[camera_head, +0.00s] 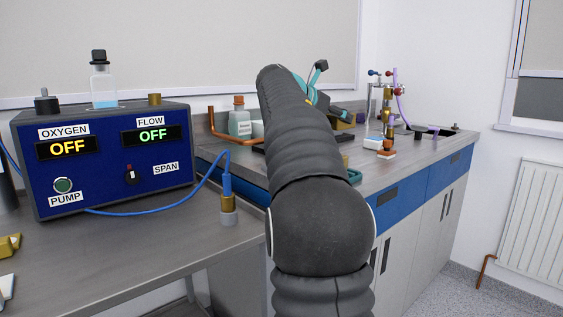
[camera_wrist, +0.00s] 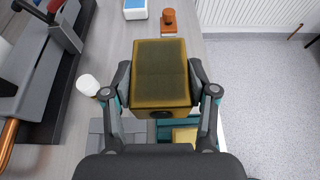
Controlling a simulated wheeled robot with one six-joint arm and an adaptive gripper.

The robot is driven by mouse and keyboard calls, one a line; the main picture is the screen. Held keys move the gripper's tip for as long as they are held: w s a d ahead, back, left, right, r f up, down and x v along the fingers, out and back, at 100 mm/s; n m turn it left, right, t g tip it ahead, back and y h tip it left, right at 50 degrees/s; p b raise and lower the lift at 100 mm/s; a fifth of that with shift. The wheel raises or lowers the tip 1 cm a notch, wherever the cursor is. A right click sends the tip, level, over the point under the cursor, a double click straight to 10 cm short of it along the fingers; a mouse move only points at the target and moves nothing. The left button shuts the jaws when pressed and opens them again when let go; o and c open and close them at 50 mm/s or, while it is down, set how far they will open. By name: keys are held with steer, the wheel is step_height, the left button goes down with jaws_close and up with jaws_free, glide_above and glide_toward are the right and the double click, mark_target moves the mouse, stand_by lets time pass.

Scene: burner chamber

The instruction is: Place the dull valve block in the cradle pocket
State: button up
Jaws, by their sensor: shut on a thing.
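A dull yellow-brown valve block (camera_wrist: 160,72), with a dark hole in its near face, is held in the wrist view. My gripper (camera_wrist: 160,84) is shut on it, one finger on each side. In the head view my gripper shows only in part, in teal and dark grey, behind my arm, with a dull yellow piece of the block (camera_head: 345,117) beside it. Below the block in the wrist view is a teal holder (camera_wrist: 165,131) with a yellowish piece (camera_wrist: 184,135) on or in it, partly hidden. I cannot tell whether this is the cradle or where its pocket is.
A blue control box (camera_head: 105,160) reads OXYGEN OFF and FLOW OFF. A stand with copper and purple tubing (camera_head: 388,105) is at the back right of the bench. A white cap (camera_wrist: 87,85) and grey-red apparatus (camera_wrist: 50,60) are to the left of the block. Floor lies right.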

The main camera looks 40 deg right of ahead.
steer(key=w+a+f, duration=0.4)
steer(key=w+a, duration=0.1)
steer(key=w+a+f, duration=0.2)
steer(key=a, duration=0.1)
steer(key=shift+w+a+f, duration=0.25)
steer(key=shift+w+f, duration=0.15)
steer(key=shift+f+b, duration=0.7)
steer(key=shift+f, duration=1.3)
steer(key=shift+f, duration=0.1)
steer(key=o, duration=1.4)
steer(key=shift+f, duration=0.1)
steer(key=shift+r, duration=0.2)
steer(key=v, duration=1.2)
steer(key=shift+p, duration=0.35)
